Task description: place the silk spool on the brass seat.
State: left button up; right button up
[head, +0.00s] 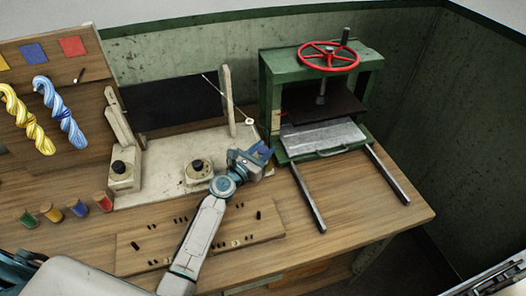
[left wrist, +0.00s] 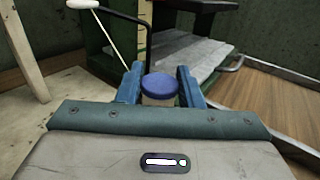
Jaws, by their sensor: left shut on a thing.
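My left gripper (head: 262,152) is above the back of the bench, just left of the green press. In the left wrist view its two blue fingers (left wrist: 160,85) are shut on a short round spool (left wrist: 160,84) with a blue top and a paler side below. The fingers hide part of its sides, and its lower end is hidden. In the head view I cannot make the spool out clearly from the blue fingers. I cannot pick out the brass seat with certainty. My right gripper is not in view.
The green press (head: 270,95) with a red wheel (head: 328,56) and two rails stands close by on the right. A pale base (head: 155,165) carries dark knobs and upright posts. Colored spools (head: 78,208) stand at left. A wooden board (head: 140,258) with small pegs lies in front.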

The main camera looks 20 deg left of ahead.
pick_arm(q)
jog(key=shift+f, duration=0.1)
jog(key=o, duration=1)
jog(key=shift+c, duration=0.2)
jog(key=shift+r, duration=0.25)
jog(key=b+v, duration=0.1)
jog(key=v, duration=0.9)
jog(key=shift+s+a+f, duration=0.1)
jog(key=shift+s, duration=0.2)
jog(key=shift+s+a, duration=0.25)
jog(key=shift+s, duration=0.45)
